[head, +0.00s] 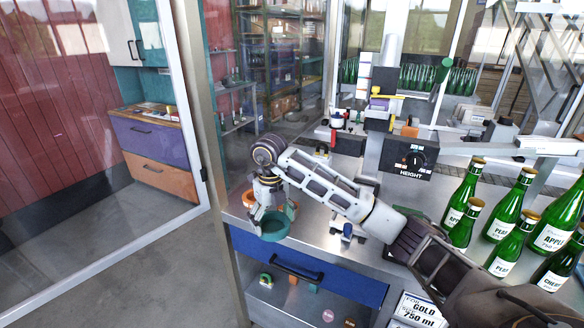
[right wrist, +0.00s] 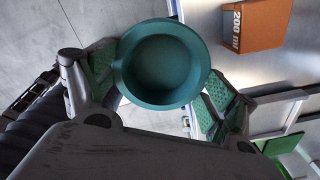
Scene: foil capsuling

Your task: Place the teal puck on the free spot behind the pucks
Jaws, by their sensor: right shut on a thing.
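The teal puck (head: 274,226) is round and hollow, like a shallow cup. My right gripper (head: 271,212) is shut on it at the left end of the metal worktop, near its front edge. In the right wrist view the teal puck (right wrist: 162,64) sits between the green-padded fingers, its open side facing the camera. An orange piece (head: 249,198) shows just behind the gripper, partly hidden. No row of pucks and no free spot can be made out clearly on the worktop. My left gripper is not in view.
Several green bottles (head: 507,215) stand at the right. A HEIGHT control box (head: 408,160) is at the back. A blue drawer (head: 300,268) lies under the worktop, with small coloured discs below. The right wrist view shows an orange 200 ml box (right wrist: 252,24).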

